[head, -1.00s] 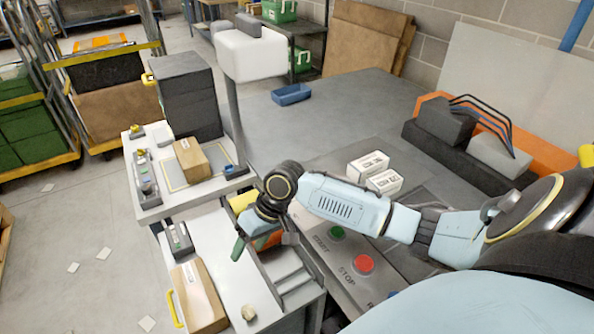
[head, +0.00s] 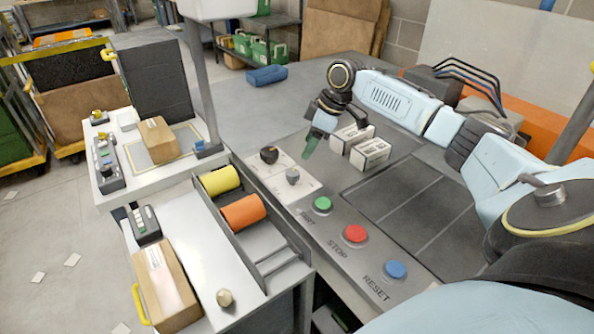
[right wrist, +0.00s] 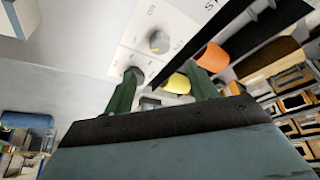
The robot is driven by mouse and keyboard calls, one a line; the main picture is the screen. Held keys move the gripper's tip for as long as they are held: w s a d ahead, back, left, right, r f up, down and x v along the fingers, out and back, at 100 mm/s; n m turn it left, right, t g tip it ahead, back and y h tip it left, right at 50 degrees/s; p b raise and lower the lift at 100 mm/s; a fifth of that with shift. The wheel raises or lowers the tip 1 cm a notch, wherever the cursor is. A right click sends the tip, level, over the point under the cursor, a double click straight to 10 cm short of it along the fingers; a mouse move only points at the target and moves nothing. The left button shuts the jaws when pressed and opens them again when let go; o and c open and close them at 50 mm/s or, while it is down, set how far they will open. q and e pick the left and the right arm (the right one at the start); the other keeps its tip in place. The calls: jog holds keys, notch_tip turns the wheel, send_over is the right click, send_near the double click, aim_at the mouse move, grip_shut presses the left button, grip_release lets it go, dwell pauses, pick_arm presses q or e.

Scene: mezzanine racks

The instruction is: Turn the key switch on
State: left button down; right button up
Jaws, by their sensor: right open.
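A light control plate (head: 300,192) on the grey console carries a dark knob (head: 269,154) and a grey knob (head: 292,175). I cannot tell for sure which one is the key switch. My right gripper (head: 308,151) has green fingers and hangs above and to the right of these knobs, apart from them. In the right wrist view the open, empty fingers (right wrist: 162,70) point toward the plate. There the grey knob (right wrist: 158,41) shows beyond the fingertips, and the dark knob (right wrist: 133,73) is partly covered by the left-hand finger. My left gripper is out of view.
Green START (head: 322,205), red STOP (head: 355,234) and blue RESET (head: 395,270) buttons line the console's front. Two white boxes (head: 352,138) stand close beside my right gripper. A yellow roll (head: 219,181) and an orange roll (head: 243,212) lie in a tray at left.

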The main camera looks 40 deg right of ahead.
aim_at(294, 172)
jog(key=b+x, duration=0.1)
jog(key=x, duration=0.9)
jog(key=shift+f, duration=0.4)
